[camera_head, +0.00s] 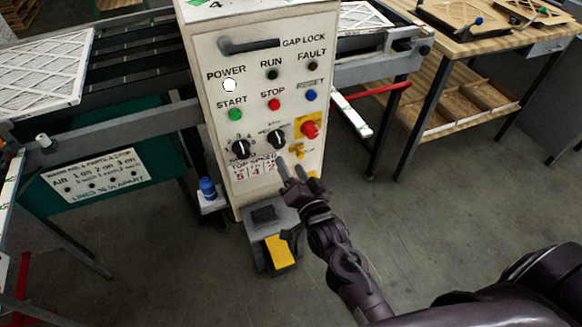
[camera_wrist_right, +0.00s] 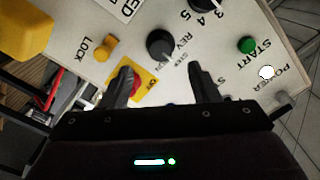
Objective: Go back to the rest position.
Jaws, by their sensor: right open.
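My right gripper (camera_head: 291,170) is in front of the lower part of a white control panel (camera_head: 213,58). Its two fingers are apart with nothing between them. In the right wrist view the open fingers (camera_wrist_right: 163,85) point at the panel face, with a black knob (camera_wrist_right: 160,44) beyond the gap. The red knob on its yellow plate (camera_wrist_right: 145,82) is partly hidden behind one finger. The head view shows the red knob (camera_head: 310,129) just above and right of the gripper. I cannot tell whether the fingers touch the panel. My left gripper is not in view.
A conveyor frame (camera_head: 128,115) runs behind the panel, with a boxed filter (camera_head: 45,72) at the left. A grey and yellow pedal box (camera_head: 280,251) stands on the floor below. A wooden workbench (camera_head: 480,45) is at the upper right. Floor at right is clear.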

